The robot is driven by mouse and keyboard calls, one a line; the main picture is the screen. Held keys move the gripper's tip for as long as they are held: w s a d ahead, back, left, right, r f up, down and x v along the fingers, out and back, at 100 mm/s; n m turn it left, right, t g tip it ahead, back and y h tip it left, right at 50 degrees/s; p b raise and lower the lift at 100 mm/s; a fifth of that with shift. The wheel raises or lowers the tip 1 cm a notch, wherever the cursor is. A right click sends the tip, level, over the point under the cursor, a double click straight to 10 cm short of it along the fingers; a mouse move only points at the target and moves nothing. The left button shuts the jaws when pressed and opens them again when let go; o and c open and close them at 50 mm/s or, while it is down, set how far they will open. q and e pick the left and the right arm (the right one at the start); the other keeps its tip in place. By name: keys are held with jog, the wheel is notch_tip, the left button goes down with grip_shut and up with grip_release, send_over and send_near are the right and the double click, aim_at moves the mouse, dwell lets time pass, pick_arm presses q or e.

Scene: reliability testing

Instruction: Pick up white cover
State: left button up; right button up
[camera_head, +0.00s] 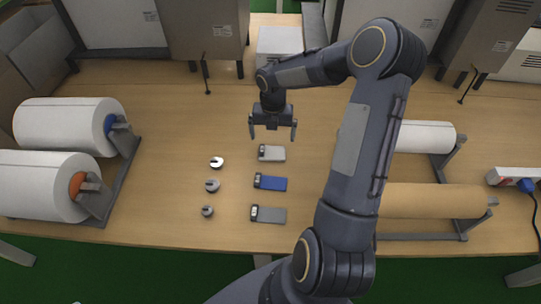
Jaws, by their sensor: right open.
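The white cover (272,153) lies flat on the wooden table, the farthest of three small covers in a column. The blue cover (271,183) and the grey cover (269,215) lie nearer to me. My right gripper (272,134) is open and empty, its two fingers pointing down. In the picture it is just above the white cover, and I see no contact. My left gripper is not in view.
Several small round metal parts (212,186) lie left of the covers. White rolls (72,125) on a stand fill the left side. A brown roll (432,200) and a white roll (425,137) are on the right. A power strip (513,177) lies at the right edge.

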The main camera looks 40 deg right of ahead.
aim_at(272, 152)
jog(key=shift+f, duration=0.55)
jog(key=f, duration=0.7)
jog(key=shift+w+d+f+p, duration=0.1)
jog(key=shift+w+p, duration=0.15)
jog(key=shift+p, duration=0.1)
jog(key=c, duration=0.9)
